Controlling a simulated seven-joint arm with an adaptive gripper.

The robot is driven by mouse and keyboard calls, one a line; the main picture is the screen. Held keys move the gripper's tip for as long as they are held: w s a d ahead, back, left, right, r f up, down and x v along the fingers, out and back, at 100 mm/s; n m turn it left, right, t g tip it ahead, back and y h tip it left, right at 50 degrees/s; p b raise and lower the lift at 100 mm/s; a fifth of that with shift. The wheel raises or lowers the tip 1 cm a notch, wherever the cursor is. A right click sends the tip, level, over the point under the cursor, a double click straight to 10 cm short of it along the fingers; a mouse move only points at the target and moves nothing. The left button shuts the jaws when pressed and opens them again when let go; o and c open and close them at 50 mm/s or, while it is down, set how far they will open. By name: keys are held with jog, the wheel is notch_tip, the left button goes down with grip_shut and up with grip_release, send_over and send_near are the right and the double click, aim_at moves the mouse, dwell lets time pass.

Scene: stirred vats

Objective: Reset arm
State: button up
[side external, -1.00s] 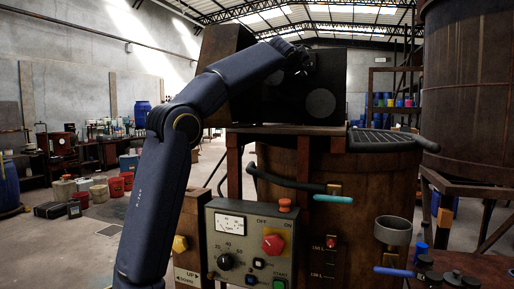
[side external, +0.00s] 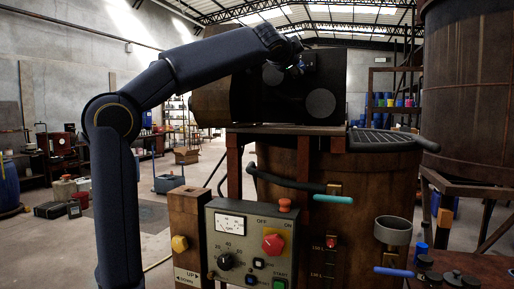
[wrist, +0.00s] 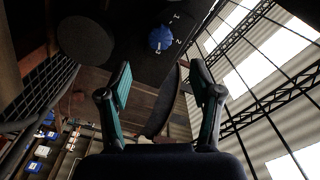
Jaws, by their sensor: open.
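My arm rises at the left in the side external view and bends over toward the dark machine housing (side external: 300,85) on top of the rusty vat (side external: 350,190). My gripper (side external: 303,66) is small there, in front of the housing's upper part. In the wrist view my gripper (wrist: 160,90) is open, its two teal-padded fingers apart with nothing held between them. Beyond the fingers are the dark housing face, a blue knob (wrist: 161,38) with the marks 1 and 2 beside it, and a dark, long curved piece (wrist: 161,105).
A control panel (side external: 250,245) with a gauge, a red knob and buttons stands before the vat. A teal-ended lever (side external: 332,199), a grey cup (side external: 393,231) and a dark grate (side external: 380,139) are on the vat. A large tank (side external: 468,90) stands at right.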

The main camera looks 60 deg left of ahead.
jog(key=shift+v, duration=1.35)
jog(key=s+d+f+n+g+h, duration=0.1)
jog(key=s+d+f+h, duration=0.3)
jog(key=f, duration=1)
jog(key=s+d+f+n+g+h, duration=0.1)
jog(key=s+d+f+g+h, duration=0.2)
jog(key=s+d+f, duration=0.5)
jog(key=s+d+f+n+g+h, duration=0.1)
jog(key=s+d+f+g+h, duration=0.2)
jog(key=f, duration=1.7)
jog(key=s+d+h, duration=0.2)
jog(key=s+d, duration=0.1)
jog(key=s, duration=0.1)
jog(key=shift+s+d+f+h, duration=0.25)
jog(key=shift+d+f+h, duration=0.1)
jog(key=shift+d+h, duration=0.05)
jog(key=shift+c, duration=0.2)
